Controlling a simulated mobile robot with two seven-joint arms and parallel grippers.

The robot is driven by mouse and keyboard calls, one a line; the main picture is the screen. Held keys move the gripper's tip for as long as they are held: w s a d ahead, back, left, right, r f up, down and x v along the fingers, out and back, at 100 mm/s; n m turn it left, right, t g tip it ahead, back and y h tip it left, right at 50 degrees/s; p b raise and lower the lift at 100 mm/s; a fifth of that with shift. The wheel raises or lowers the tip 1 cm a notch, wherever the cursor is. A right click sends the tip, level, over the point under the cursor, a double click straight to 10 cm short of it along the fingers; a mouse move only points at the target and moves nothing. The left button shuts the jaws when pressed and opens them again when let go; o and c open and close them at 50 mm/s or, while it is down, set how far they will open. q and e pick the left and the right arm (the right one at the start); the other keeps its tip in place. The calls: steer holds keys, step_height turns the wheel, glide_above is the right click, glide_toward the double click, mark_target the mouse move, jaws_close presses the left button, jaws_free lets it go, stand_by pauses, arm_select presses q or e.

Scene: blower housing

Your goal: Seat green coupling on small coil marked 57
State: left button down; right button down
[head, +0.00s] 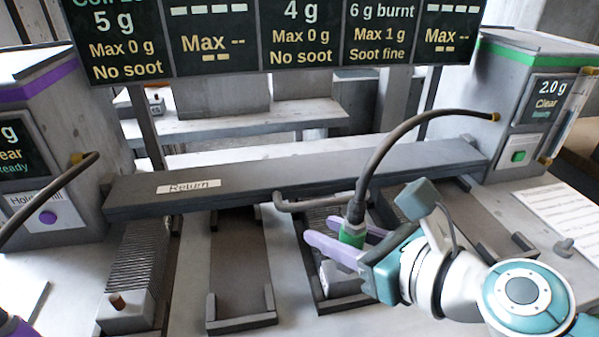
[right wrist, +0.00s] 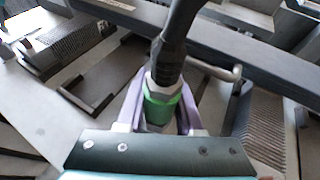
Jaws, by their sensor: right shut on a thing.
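The green coupling (head: 352,236) hangs on the end of a dark hose, roughly upright. My right gripper (head: 345,240) is shut on it, with a purple finger on each side; the right wrist view also shows the coupling (right wrist: 162,106) between the fingers. A small finned coil with a pale end block (head: 342,278) lies in a tray just below the gripper, partly hidden by it. Its marking is not readable, and I cannot tell whether the coupling touches it.
Another finned coil (head: 135,275) with a copper-coloured stub lies at the left. An empty tray (head: 241,285) lies between them. A dark beam labelled Return (head: 300,180) crosses behind. A green-banded station (head: 525,110) feeds the hose. A grey handle (head: 315,202) is close to the fingers.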

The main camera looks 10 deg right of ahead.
steer(key=shift+f+b, duration=0.4)
steer(key=shift+f, duration=0.1)
steer(key=shift+c, duration=2.4)
jaws_free()
steer(key=p+v, duration=0.2)
steer(key=v, duration=0.8)
